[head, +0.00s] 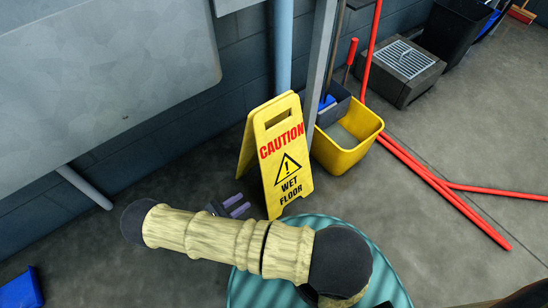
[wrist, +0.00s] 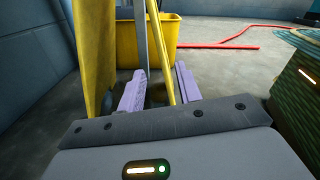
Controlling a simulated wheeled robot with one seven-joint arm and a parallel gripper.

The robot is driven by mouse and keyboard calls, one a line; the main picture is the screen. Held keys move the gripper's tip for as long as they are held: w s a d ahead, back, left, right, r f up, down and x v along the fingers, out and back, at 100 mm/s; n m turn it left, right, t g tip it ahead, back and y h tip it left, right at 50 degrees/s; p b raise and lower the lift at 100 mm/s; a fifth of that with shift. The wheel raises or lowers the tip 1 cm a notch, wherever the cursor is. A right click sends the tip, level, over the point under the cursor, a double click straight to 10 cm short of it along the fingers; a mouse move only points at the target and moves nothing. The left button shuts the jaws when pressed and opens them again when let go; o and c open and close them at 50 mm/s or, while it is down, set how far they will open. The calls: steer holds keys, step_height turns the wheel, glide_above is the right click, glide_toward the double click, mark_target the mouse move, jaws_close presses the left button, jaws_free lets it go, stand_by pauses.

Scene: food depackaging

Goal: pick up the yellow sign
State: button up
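The yellow sign (head: 285,160) stands upright on the floor as an A-frame, its "CAUTION WET FLOOR" face turned toward the head camera. My gripper (head: 243,204) is low beside the sign's left side, its two purple fingers pointing at it. In the wrist view my gripper (wrist: 160,72) is open. A thin edge of one panel of the yellow sign (wrist: 159,55) shows between the fingers, with no visible grip on it. The other panel rises left of the fingers. Contact between fingers and sign cannot be told.
A yellow mop bucket (head: 349,142) stands right behind the sign, next to a grey post. Red poles (head: 433,180) lie on the floor at the right. A grey drain box (head: 402,70) is by the wall. A blue object (head: 20,291) lies at the lower left.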

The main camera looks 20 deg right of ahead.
steer(key=b, duration=0.3)
glide_toward(275, 179)
steer(key=w+d+f, duration=0.1)
steer(key=d, duration=0.3)
steer(key=shift+w+d+r, duration=0.1)
steer(key=shift+w+d, duration=0.15)
steer(key=shift+w, duration=0.15)
steer(key=shift+w+d+b, duration=0.1)
steer(key=shift+d+b, duration=0.3)
steer(key=shift+b, duration=0.1)
steer(key=b+x, duration=0.2)
steer(key=x, duration=0.2)
steer(key=shift+w+d+b, duration=0.1)
steer(key=shift+d+b, duration=0.05)
steer(key=shift+b, duration=0.2)
jaws_close()
stand_by(0.7)
